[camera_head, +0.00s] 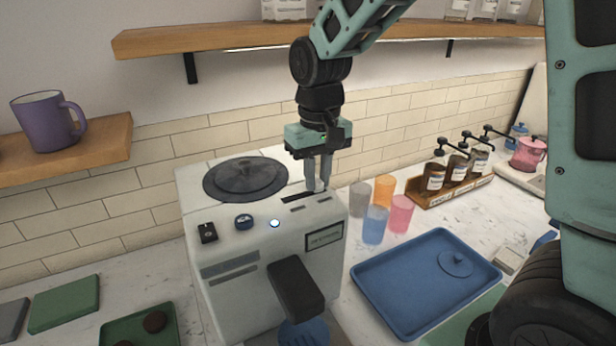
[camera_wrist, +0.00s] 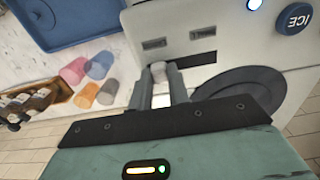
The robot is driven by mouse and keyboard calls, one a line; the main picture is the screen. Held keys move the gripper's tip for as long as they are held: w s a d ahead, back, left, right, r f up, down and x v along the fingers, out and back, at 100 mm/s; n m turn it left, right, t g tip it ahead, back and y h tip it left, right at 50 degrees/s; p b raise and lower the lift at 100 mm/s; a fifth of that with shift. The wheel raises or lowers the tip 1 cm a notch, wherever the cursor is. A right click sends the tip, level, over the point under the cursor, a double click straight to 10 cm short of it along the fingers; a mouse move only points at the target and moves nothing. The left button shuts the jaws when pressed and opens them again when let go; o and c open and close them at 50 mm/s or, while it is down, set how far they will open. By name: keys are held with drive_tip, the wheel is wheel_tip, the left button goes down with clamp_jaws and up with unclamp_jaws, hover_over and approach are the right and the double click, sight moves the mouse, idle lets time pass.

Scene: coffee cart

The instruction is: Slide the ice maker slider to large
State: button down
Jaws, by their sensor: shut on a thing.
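The ice maker (camera_head: 265,262) is a pale boxy machine on the counter, and its top panel also shows in the wrist view (camera_wrist: 225,28). A dark slider slot (camera_head: 297,197) runs along its top. The small pale slider knob (camera_wrist: 158,70) sits at the slot's end, on the right in the head view. My gripper (camera_head: 317,188) points down over that end, shut on the knob, with one finger on each side in the wrist view (camera_wrist: 160,74). Two small labels lie beside the slot, one near the knob (camera_wrist: 154,43) and one further along (camera_wrist: 203,34); their words are unreadable.
A round dark lid (camera_head: 246,178) covers the machine's top left. Several coloured cups (camera_head: 375,222), a blue tray (camera_head: 400,318) and a wooden rack of pump bottles (camera_head: 455,190) stand to the right. A wooden shelf (camera_head: 220,40) hangs behind my arm.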

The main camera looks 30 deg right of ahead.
sight(319, 180)
drive_tip(key=shift+d, duration=0.2)
drive_tip(key=c, duration=1.3)
unclamp_jaws()
drive_tip(key=shift+d, duration=0.1)
drive_tip(key=shift+w+r, duration=0.1)
drive_tip(key=shift+r, duration=0.1)
wheel_tip(319, 180, up, 17)
drive_tip(key=b, duration=0.2)
drive_tip(key=shift+b, duration=0.35)
